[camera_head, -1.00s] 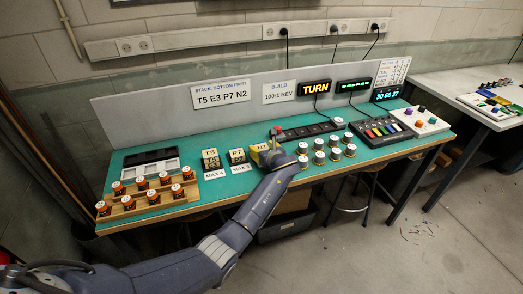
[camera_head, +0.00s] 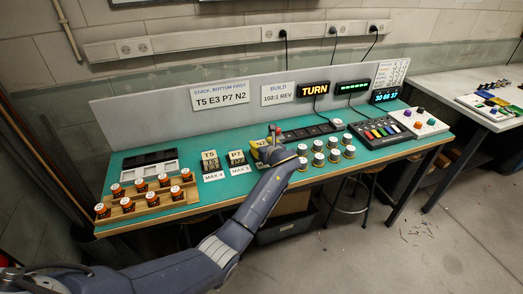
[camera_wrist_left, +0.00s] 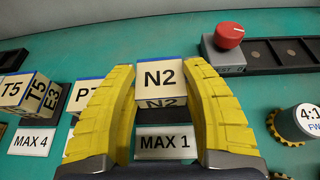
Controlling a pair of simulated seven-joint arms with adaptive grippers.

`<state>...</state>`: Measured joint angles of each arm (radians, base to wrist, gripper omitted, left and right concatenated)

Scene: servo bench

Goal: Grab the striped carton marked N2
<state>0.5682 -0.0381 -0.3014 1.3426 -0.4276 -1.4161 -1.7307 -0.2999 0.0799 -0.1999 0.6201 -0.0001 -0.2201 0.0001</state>
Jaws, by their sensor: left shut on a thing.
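The N2 carton (camera_wrist_left: 161,75) has a white face marked N2 and a blue edge; in the left wrist view it sits between my yellow fingers. My left gripper (camera_wrist_left: 163,100) is shut on it, one finger against each side. In the head view the carton (camera_head: 261,143) is small and partly hidden by my left gripper (camera_head: 266,149). I cannot tell whether it touches the bench. A MAX 1 label (camera_wrist_left: 165,143) lies in front of it. My right gripper is in neither view.
Stacked T5 and E3 cartons (camera_wrist_left: 35,92) and a P7 carton (camera_wrist_left: 88,92) stand to the left. A red knob (camera_wrist_left: 229,36) on a grey block is close at the right, beside a dark slotted rail (camera_wrist_left: 278,55). Several silver cylinders (camera_head: 325,150) stand right of my gripper.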

